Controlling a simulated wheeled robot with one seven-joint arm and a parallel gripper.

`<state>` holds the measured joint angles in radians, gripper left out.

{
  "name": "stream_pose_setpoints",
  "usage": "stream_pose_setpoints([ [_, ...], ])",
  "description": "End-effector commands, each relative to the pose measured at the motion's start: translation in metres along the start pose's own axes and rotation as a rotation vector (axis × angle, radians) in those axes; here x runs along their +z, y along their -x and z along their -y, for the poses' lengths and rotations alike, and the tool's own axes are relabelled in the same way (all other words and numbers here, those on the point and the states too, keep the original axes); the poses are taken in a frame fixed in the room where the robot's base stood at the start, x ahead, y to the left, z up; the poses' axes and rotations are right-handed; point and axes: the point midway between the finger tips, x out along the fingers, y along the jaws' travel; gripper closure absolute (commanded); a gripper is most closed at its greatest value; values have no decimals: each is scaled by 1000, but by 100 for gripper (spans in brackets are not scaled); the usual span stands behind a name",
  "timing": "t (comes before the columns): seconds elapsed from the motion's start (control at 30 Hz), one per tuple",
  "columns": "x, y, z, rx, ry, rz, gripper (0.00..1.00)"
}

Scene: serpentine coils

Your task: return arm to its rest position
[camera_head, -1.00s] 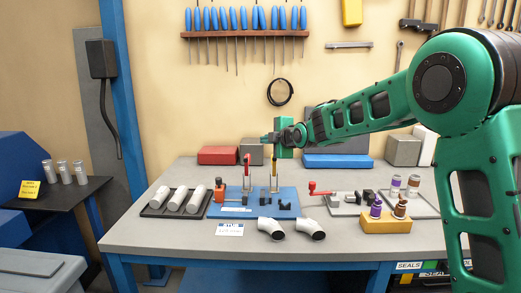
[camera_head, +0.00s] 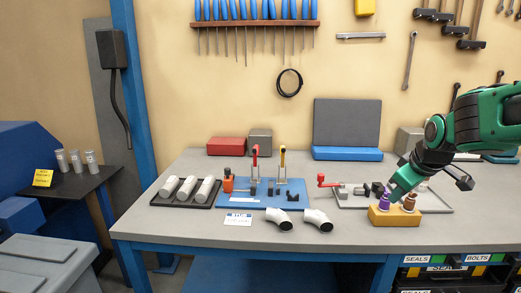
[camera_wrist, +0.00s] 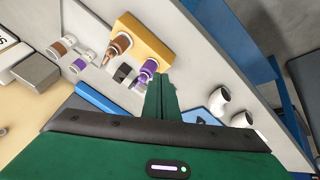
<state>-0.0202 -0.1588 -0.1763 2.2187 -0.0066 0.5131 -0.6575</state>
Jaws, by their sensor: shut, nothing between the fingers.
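The purple-capped vial (camera_wrist: 148,69) shows beside the fingertips. The picture does not settle whether they touch.
A blue mat (camera_head: 262,203) with upright clamps lies mid-bench. A tray with white cylinders (camera_head: 187,190) is at the left. Two pipe elbows (camera_head: 318,219) lie near the front edge. Grey and blue boxes (camera_head: 347,153) stand at the back. The front left bench is clear.

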Motion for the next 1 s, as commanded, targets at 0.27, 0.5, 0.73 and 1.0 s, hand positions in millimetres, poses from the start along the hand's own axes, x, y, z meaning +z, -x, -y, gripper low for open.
stream_pose_setpoints([
  [0.27,170,50,39,-46,-545,303,100],
  [0.5,267,87,95,-55,-920,517,100],
  [0.73,292,98,115,-53,-1034,586,100],
  [1.0,291,98,115,-53,-1033,586,100],
])
